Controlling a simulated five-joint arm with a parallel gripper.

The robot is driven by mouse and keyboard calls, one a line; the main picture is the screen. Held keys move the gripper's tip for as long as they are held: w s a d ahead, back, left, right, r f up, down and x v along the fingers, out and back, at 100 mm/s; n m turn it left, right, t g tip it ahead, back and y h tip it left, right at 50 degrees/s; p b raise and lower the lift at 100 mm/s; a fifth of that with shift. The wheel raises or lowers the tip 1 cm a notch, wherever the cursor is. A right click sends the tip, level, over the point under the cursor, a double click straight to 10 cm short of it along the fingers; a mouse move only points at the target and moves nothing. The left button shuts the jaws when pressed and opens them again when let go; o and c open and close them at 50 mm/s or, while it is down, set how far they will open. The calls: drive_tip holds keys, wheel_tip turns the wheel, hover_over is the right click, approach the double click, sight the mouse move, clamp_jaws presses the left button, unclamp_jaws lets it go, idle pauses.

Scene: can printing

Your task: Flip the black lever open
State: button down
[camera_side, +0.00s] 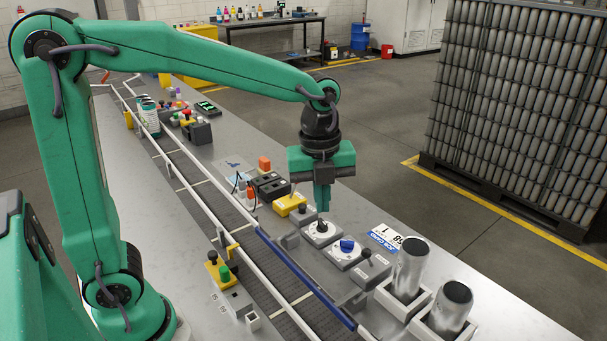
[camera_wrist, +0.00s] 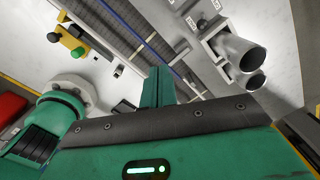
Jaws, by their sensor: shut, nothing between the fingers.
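My gripper (camera_side: 322,208) is shut and empty, pointing down above the row of controls beside the conveyor. It hangs over the white dial switch (camera_side: 321,232). In the wrist view, the closed fingers (camera_wrist: 160,82) show as a green block and hide part of the controls. Two black-knobbed controls could be the black lever: one (camera_side: 367,254) stands upright on a grey box right of the blue-knob switch (camera_side: 347,246), the other (camera_side: 303,211) is just left of my gripper. I cannot tell which is the lever or whether it is open or shut.
Two metal cans (camera_side: 410,268) stand in white holders at the right end. A conveyor with a blue rail (camera_side: 305,279) runs along the row. A yellow box with a green button (camera_side: 218,270) is across it. A yellow-based control (camera_side: 290,205) is left of my gripper.

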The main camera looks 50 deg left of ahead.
sight(368, 259)
drive_tip(key=w+d+f+m+g, duration=0.2)
drive_tip(key=w+d+f+m, duration=0.2)
drive_tip(key=m, duration=0.6)
drive_tip(key=shift+w+d+f+y, duration=0.3)
drive_tip(key=shift+w+f, duration=0.2)
drive_tip(key=shift+f, duration=0.25)
drive_tip(key=f, duration=0.6)
drive_tip(key=s+f, duration=0.1)
drive_tip(key=f, duration=0.3)
drive_tip(key=shift+d, duration=0.2)
drive_tip(key=shift+w+a+r, duration=0.15)
drive_tip(key=shift+w+r, duration=0.1)
drive_tip(key=shift+w, duration=0.65)
drive_tip(key=shift+w+a+r, duration=0.15)
drive_tip(key=shift+w+r, duration=0.05)
drive_tip(key=shift+w, duration=0.65)
